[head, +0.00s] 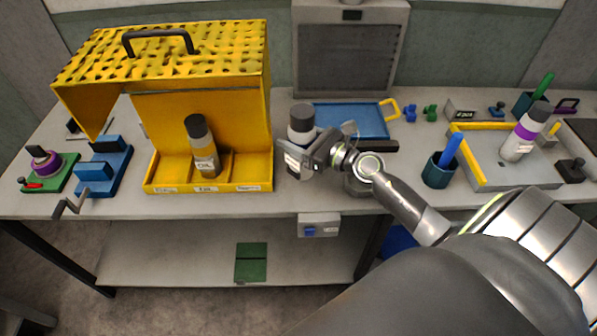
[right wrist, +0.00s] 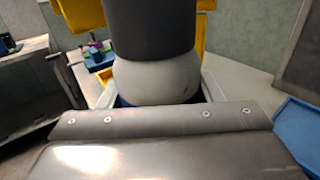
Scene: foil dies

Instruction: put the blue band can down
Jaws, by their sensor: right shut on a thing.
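The blue band can has a dark grey cap and a whitish body. It stands upright in the head view (head: 301,120), between the yellow cabinet and the blue tray. In the right wrist view (right wrist: 155,80) it fills the top middle, with a sliver of blue band low on it. My right gripper (head: 300,158) is shut around its body. The gripper hides part of the can, so I cannot tell whether its base touches the bench. My left gripper is not in view.
A blue tray (head: 350,122) lies behind my gripper. Right are a teal cup (head: 436,175) and a grey tray (head: 484,181) with a purple-banded can (head: 518,146). The bench's front edge is near.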

